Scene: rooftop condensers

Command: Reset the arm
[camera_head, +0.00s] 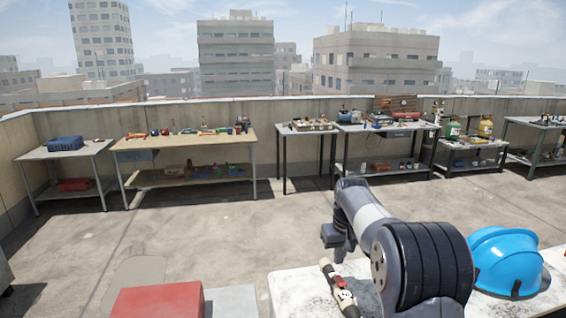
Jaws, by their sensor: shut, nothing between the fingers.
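My arm reaches in from the lower right of the head view and bends down at its far end. My gripper (340,256) is the small dark end below the wrist. It points down over the back edge of a white, worn surface (300,287). It looks shut and empty, though its fingers are small and partly hidden by the wrist. A slim cream, black and red tool (340,290) lies below and in front of the gripper, apart from it.
A blue hard hat (506,262) sits right of my arm. A red box (160,300) is at the bottom left. A wooden-topped bench (185,142), a grey table (65,153) and other tool-laden tables (305,130) line the parapet. The concrete floor between is clear.

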